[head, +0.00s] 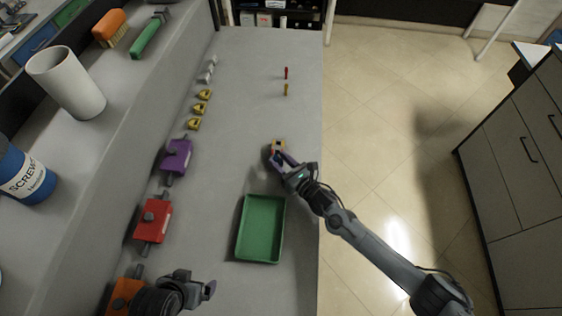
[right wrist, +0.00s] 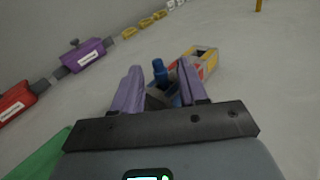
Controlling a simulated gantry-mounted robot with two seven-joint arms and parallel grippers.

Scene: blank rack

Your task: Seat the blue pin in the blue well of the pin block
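The pin block (head: 279,144) sits on the bench just beyond my right gripper. In the right wrist view its yellow and red parts (right wrist: 203,62) show beyond the right finger, with a blue part nearer. My right gripper (right wrist: 160,88) is open, its purple fingers on either side of the blue pin (right wrist: 160,72) with a visible gap to each. The pin is upright, at the near end of the block; its lower end is hidden, so I cannot tell how deep it sits. My left gripper (head: 205,291) is at the bottom left; its finger gap is unclear.
A red pin (head: 286,72) and a yellow pin (head: 286,90) stand farther back. A green tray (head: 241,232) lies nearer. Purple (head: 177,156), red (head: 152,221) and orange (head: 124,296) blocks line the left, with small yellow pieces (head: 203,95) beyond. The bench's right edge is close.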

